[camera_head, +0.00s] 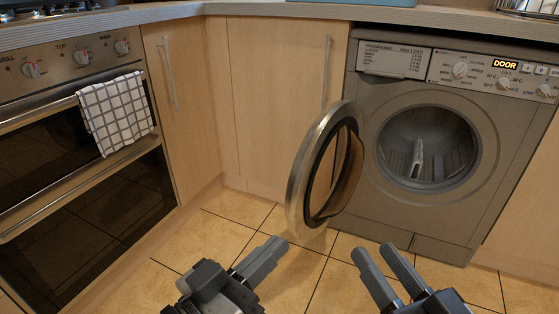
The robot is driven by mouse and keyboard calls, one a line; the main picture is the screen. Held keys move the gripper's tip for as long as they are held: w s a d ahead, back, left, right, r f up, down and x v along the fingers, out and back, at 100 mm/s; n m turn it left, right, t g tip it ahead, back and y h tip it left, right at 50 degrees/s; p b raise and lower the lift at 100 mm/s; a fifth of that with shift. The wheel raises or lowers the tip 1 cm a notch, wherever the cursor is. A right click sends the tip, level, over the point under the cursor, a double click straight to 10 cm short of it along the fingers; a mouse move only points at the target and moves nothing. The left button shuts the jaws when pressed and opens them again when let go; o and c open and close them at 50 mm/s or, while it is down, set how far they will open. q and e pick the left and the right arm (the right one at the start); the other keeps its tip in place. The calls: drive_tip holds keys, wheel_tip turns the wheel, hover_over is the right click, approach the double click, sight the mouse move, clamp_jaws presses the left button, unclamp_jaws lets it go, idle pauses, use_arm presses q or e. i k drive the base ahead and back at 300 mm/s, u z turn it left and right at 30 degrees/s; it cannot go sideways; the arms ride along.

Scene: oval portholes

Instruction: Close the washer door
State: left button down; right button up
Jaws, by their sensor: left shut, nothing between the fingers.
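The washer (385,190) is a grey front-loader at the right, with its drum opening (428,147) exposed. Its round washer door (297,185) is metal-rimmed with a dark inner ring and stands swung wide open, hinged at the left of the opening. The display above reads "DOOR". My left gripper (274,247) is shut and empty, below and left of the door, apart from it as far as I can tell. My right gripper (372,250) is open and empty, in front of the washer's lower left and right of the door.
An oven (75,130) with a checked towel (115,112) on its handle stands at the left. Wooden cabinets (265,100) with bar handles fill the corner behind the door. A worktop (250,9) runs above. Tiled floor (225,230) is clear around the grippers.

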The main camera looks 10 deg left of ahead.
sight(347, 114)
drive_tip(key=k, duration=1)
drive_tip(key=u, duration=0.8)
drive_tip(key=i, duration=0.85)
drive_tip(key=z, duration=0.9)
drive_tip(key=i, duration=1.05)
drive_tip(key=z, duration=0.35)
